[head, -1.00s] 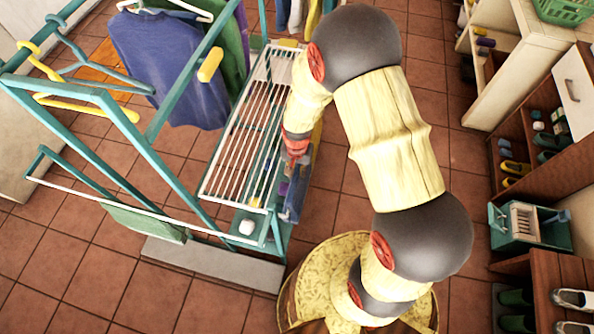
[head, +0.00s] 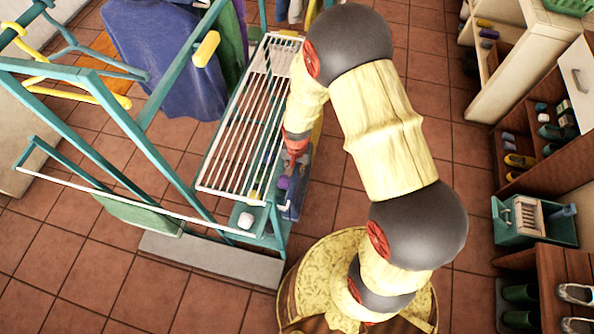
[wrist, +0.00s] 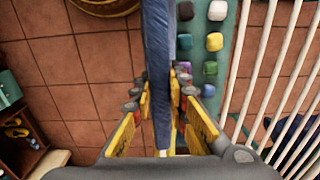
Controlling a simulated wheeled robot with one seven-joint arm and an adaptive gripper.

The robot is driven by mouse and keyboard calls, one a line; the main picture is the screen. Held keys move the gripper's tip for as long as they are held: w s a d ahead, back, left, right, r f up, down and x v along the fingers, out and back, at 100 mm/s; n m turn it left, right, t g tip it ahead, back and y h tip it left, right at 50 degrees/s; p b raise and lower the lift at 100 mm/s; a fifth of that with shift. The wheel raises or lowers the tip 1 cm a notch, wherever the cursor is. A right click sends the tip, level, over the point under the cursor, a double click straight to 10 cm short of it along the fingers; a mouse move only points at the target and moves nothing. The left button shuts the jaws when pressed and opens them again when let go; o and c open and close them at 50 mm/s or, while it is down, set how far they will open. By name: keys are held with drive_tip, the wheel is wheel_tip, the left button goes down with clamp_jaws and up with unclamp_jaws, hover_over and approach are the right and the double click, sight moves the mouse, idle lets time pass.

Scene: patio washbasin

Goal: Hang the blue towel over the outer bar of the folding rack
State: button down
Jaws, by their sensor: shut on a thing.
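The blue towel (wrist: 157,45) is a narrow, folded strip between the fingers of my gripper (wrist: 160,85) in the wrist view. My gripper is shut on it. In the head view the towel (head: 295,198) hangs below the gripper beside the rack's right side, partly hidden by the arm. The folding rack (head: 236,137) has white parallel bars and a teal frame. In the wrist view the rack's nearest white bar (wrist: 249,62) is right of the towel and apart from it. The fingertips are mostly hidden in the head view.
A teal shelf (wrist: 214,55) with several small coloured blocks lies below, between towel and bars. A teal frame with hanging clothes (head: 165,60) stands left of the rack. Shoe shelves (head: 545,150) stand at right. Tiled floor (head: 455,150) between is clear.

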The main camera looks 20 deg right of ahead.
drive_tip(key=c, duration=1.7)
unclamp_jaws()
drive_tip(key=shift+o, duration=0.2)
wheel_tip(320, 180, up, 9)
drive_tip(key=p, duration=0.6)
drive_tip(key=shift+r, duration=0.1)
